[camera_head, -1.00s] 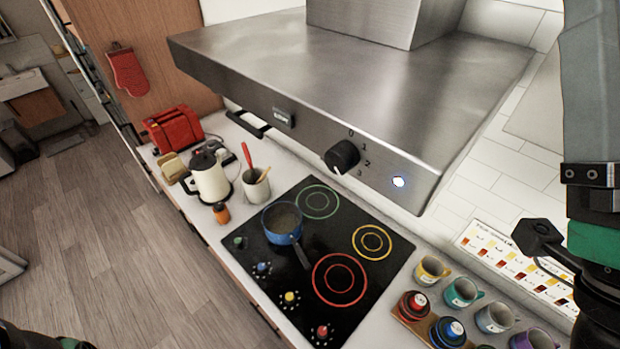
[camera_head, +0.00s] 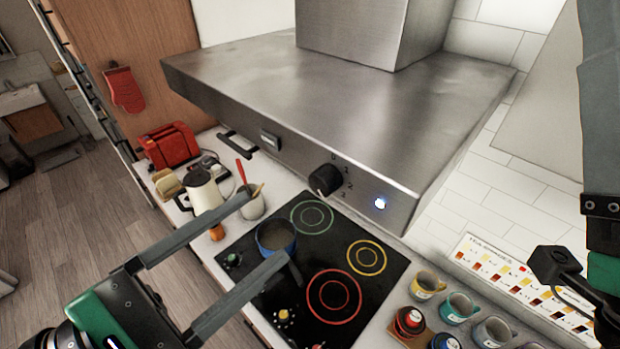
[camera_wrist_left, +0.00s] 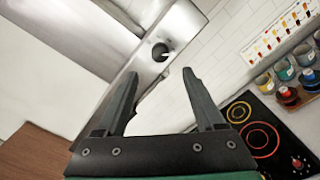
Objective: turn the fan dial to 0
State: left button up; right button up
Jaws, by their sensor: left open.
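The fan dial (camera_head: 325,180) is a round black knob on the front face of the steel range hood (camera_head: 290,155), with numbers printed around its right side. Its pointer is too small to read now. In the left wrist view the dial (camera_wrist_left: 159,51) sits just beyond and between the fingertips. My left gripper (camera_head: 264,230) is open and empty, in front of and below the dial, apart from it. The fingers (camera_wrist_left: 160,74) also show in the left wrist view, spread wide.
Below the hood is a black cooktop (camera_head: 380,285) with a blue pot (camera_head: 276,237). Several mugs (camera_head: 459,307) stand to its right. A kettle (camera_head: 203,192) and red toaster (camera_head: 170,146) stand at left. A lit button (camera_head: 380,203) is right of the dial.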

aim_at(317, 187)
pick_arm(q)
jog(key=x, duration=0.8)
jog(key=shift+w+d, duration=0.25)
jog(key=shift+d, duration=0.1)
jog(key=shift+p, duration=0.3)
grip_shut()
